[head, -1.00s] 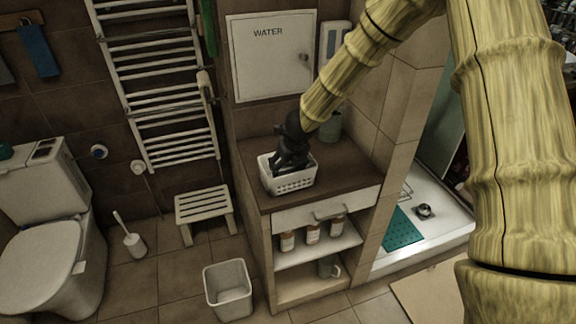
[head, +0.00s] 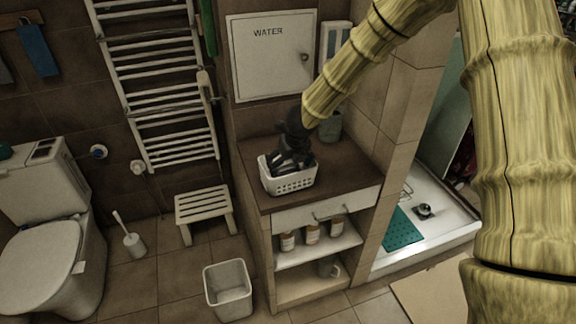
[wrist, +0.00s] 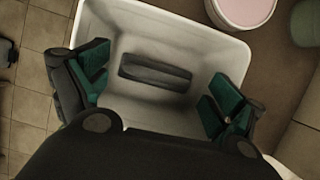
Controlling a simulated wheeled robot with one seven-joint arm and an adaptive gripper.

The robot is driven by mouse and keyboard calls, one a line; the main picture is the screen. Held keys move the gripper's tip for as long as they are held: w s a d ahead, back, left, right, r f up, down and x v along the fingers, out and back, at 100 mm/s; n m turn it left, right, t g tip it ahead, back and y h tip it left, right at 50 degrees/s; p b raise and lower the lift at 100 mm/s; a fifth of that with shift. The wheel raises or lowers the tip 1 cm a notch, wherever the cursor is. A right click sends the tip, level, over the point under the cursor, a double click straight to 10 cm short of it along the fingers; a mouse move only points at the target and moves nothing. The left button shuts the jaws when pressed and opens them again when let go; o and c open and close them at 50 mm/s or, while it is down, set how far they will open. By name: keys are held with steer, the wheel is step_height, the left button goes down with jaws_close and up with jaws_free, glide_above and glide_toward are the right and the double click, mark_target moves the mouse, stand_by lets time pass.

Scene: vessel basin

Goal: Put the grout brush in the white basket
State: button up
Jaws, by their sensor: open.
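The white basket (head: 291,183) stands on the brown top of the cabinet in the head view. Its walls and floor also show in the wrist view (wrist: 185,30). A dark grey oblong block, which looks like the grout brush (wrist: 155,74), lies inside the basket near the middle of its floor. My gripper (head: 287,164) is over and partly inside the basket. In the wrist view its green-padded fingers (wrist: 155,95) are spread wide on either side of the brush, apart from it. In the head view the gripper and basket wall hide the brush.
A grey-green cup (head: 331,126) stands behind the basket on the cabinet top (head: 345,168). A round container with a pink top (wrist: 243,8) is near the basket in the wrist view. Several bottles stand on the shelf below. The cabinet top is clear to the right.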

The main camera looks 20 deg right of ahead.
steer(key=v, duration=1)
steer(key=shift+r, duration=0.3)
